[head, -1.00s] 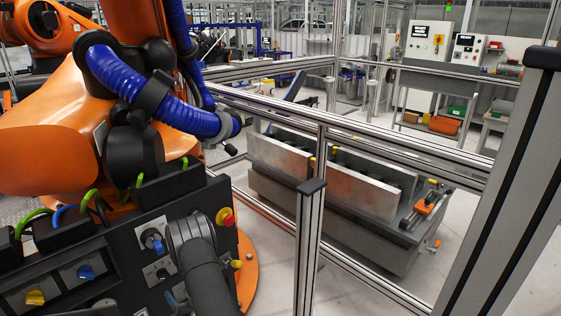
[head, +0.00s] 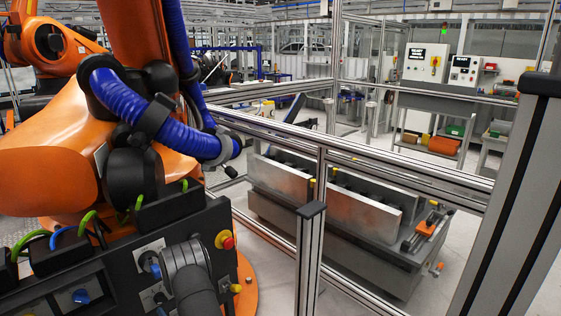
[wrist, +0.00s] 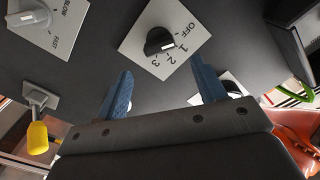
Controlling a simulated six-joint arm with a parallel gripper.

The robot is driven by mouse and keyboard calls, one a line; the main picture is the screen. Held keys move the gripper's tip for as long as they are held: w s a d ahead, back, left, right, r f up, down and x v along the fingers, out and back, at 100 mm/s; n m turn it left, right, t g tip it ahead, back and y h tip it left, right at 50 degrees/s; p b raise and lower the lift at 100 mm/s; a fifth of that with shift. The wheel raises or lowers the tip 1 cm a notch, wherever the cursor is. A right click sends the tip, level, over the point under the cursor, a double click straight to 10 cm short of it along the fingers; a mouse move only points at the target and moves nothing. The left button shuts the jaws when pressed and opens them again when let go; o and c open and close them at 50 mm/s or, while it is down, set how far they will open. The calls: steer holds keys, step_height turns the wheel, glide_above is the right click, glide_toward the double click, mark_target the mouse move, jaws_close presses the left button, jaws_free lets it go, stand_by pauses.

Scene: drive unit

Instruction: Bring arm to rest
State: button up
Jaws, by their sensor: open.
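My gripper (wrist: 163,72) shows in the wrist view with two blue fingers spread apart and nothing between them. It faces a dark control panel (wrist: 95,55). A black selector knob (wrist: 160,41) on a white plate marked OFF, 1, 2, 3 lies just beyond the fingertips, with a gap visible in the picture. The right finger partly covers another white plate. In the head view, my dark grey arm (head: 188,275) stands in front of the panel (head: 115,262) and hides part of it.
An orange robot with a blue hose (head: 180,138) stands behind. A metal fence post (head: 311,250) rises to the right.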

mark_target(163, 302)
steer(key=v, duration=1)
steer(key=w+a+n, duration=0.4)
steer(key=w+a, duration=0.1)
steer(key=w+a+n, duration=0.5)
steer(key=w+a, duration=0.1)
steer(key=shift+a+f, duration=0.2)
steer(key=shift+a, duration=0.05)
steer(key=shift+w+a+n, duration=0.15)
steer(key=shift+n, duration=0.75)
